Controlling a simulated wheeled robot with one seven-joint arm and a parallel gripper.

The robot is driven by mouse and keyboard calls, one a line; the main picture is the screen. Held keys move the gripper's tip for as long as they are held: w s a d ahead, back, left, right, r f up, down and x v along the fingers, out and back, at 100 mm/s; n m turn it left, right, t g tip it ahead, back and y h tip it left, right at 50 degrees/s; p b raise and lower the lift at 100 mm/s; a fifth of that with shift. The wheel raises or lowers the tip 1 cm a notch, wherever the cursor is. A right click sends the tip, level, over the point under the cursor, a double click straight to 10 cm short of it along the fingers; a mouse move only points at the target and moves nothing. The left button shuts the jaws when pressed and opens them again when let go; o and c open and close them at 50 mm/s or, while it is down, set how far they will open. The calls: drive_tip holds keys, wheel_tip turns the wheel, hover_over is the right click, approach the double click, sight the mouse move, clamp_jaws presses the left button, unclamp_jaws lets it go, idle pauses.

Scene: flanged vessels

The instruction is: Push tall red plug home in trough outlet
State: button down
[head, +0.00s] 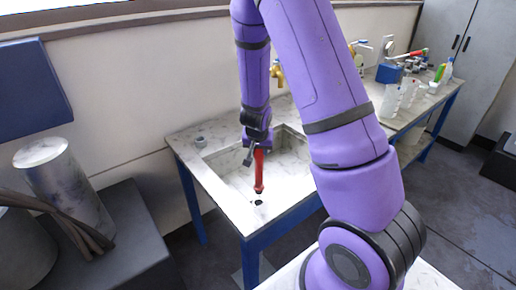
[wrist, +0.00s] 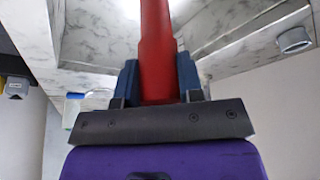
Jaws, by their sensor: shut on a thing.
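In the wrist view the red plug (wrist: 157,45) stands between the two blue-grey fingers of my gripper (wrist: 158,82). The trough (head: 232,175) is a marbled basin set in a bench with blue legs. A dark round outlet (head: 258,203) shows near its front corner, just below the plug's lower end. The plug's tip appears apart from the outlet, with a small gap. The outlet is not visible in the wrist view.
A small grey ring-shaped fitting (head: 200,141) stands on the bench's left rim. A brass tap (head: 277,73) is behind the trough. Clear bottles (head: 392,101) and a blue box (head: 388,73) stand farther right. A marbled cylinder (head: 64,185) stands at the left.

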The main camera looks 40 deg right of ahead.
sight(259, 167)
drive_tip(key=shift+f, duration=4.25)
drive_tip(key=c, duration=0.7)
unclamp_jaws()
drive_tip(key=shift+r, duration=0.15)
drive_tip(key=v, duration=1)
drive_tip(key=shift+s+a+r, duration=0.15)
drive_tip(key=shift+r, duration=0.05)
drive_tip(key=shift+r, duration=0.1)
